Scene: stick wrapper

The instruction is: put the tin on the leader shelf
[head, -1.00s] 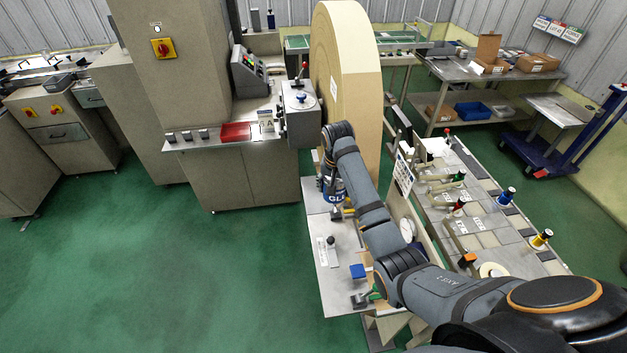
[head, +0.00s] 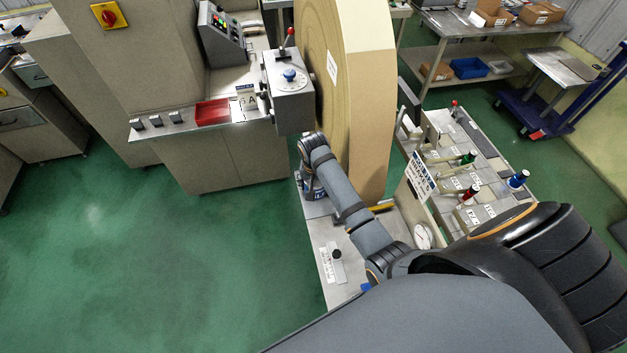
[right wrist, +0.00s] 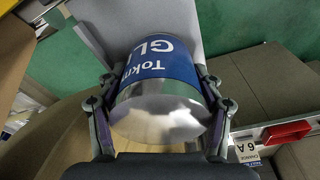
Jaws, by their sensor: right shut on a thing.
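The tin (right wrist: 160,75) is a silver cylinder with a blue, white-lettered label. In the right wrist view, it sits between the two fingers of my right gripper (right wrist: 160,92), which are shut on its sides. In the head view, a small part of the tin (head: 312,190) shows below my right wrist, by the left side of the big reel. It is over or at the far end of a grey metal shelf (head: 316,232); I cannot tell whether it touches. I cannot read which surface is named the leader shelf. My left gripper is not in view.
The big tan reel (head: 375,90) stands close to the right of my right forearm. A control box (head: 287,95) with a lever and a counter with a red tray (head: 212,112) are at left. A bench (head: 480,150) with coloured spools is at right. Green floor is open at left.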

